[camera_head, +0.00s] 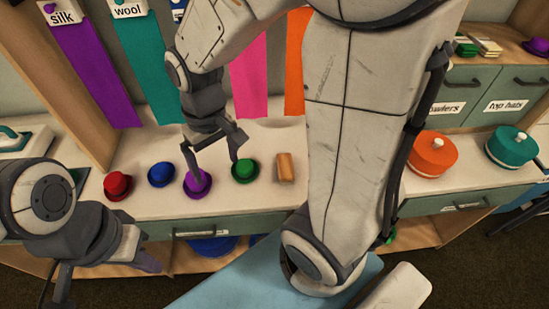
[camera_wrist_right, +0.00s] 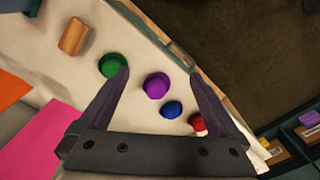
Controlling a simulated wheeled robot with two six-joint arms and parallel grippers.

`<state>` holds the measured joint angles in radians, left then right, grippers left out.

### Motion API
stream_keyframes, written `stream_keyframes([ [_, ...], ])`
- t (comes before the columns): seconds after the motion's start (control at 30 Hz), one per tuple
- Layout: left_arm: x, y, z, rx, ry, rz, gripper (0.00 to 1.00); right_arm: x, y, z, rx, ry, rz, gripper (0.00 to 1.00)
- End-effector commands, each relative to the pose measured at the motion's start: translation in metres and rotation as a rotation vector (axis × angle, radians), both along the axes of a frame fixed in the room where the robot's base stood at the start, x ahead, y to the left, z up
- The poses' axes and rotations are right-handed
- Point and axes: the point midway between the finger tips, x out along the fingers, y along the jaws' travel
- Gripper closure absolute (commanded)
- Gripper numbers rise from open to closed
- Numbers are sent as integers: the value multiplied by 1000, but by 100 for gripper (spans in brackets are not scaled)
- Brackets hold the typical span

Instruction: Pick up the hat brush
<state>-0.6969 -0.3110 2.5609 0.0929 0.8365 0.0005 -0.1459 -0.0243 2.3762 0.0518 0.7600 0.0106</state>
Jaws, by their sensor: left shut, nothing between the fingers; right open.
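The hat brush appears to be the small tan-brown wooden block (camera_head: 285,168) on the cream counter, right of the green hat; the right wrist view shows it at the upper left (camera_wrist_right: 74,37). My right gripper (camera_head: 215,169) points down over the counter, open and empty, above the purple and green hats, left of the block and apart from it. In its wrist view the block lies outside the fingers (camera_wrist_right: 158,72). My left gripper (camera_head: 146,261) is shut and empty at the lower left, in front of the counter.
Small hats stand in a row: red (camera_head: 117,185), blue (camera_head: 161,174), purple (camera_head: 197,183), green (camera_head: 244,171). My right arm hides the counter right of the block. Orange (camera_head: 434,153) and teal (camera_head: 512,146) round boxes stand farther right. Ribbons hang behind.

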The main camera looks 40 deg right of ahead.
Motion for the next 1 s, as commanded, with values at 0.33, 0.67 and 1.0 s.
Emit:
stream_keyframes([
  [0.33,0,0,-64,0,0,-1,100,45,-181,-110,-26,32,-553,3],
  [0.67,0,0,-70,0,0,-1,100,40,-218,-150,-30,43,-652,3],
  [1.0,0,0,-70,0,0,-1,100,41,-217,-184,-29,39,-648,3],
])
